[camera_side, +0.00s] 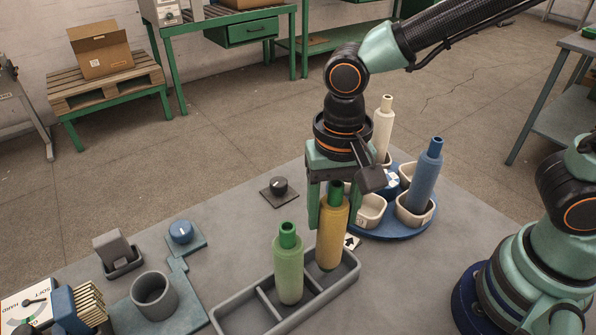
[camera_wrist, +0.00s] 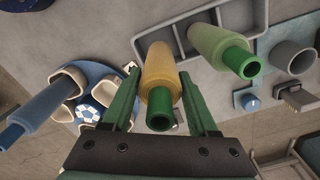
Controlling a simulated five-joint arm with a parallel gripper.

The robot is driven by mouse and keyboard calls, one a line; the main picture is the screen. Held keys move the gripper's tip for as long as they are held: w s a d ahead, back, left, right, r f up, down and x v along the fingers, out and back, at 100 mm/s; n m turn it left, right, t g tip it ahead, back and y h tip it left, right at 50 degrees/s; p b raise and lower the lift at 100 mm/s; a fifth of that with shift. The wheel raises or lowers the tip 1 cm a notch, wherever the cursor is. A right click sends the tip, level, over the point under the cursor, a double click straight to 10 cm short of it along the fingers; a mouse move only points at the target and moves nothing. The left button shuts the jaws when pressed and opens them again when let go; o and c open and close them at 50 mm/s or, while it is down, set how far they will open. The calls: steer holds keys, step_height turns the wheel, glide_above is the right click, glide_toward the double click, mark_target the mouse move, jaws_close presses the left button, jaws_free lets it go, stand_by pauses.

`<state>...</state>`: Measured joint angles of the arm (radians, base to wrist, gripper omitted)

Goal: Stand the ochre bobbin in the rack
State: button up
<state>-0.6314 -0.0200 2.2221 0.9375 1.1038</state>
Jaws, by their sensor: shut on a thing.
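The ochre bobbin (camera_side: 332,238), with a dark green top end, is upright between the fingers of my gripper (camera_side: 334,222). My gripper is shut on it from both sides; the wrist view also shows the ochre bobbin (camera_wrist: 158,68) between the green fingers. The rack (camera_side: 238,318) is a long grey tray with dividers. The bobbin's lower end is at the rack's right-hand compartment; I cannot tell if it touches the floor there. A light green bobbin (camera_side: 289,272) stands upright in the middle compartment. The left compartment looks empty.
A blue turntable (camera_side: 392,232) with cream cups holds a blue bobbin (camera_side: 424,180) and a cream bobbin (camera_side: 383,130), close behind my gripper.

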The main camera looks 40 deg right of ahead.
mark_target(337, 183)
steer(key=shift+f, duration=0.2)
stand_by(0.5)
steer(key=shift+f, duration=1.15)
stand_by(0.3)
steer(key=o, duration=1.3)
steer(key=shift+o, duration=0.2)
steer(key=shift+r, duration=0.15)
step_height(337, 183, up, 12)
steer(key=shift+f, duration=0.1)
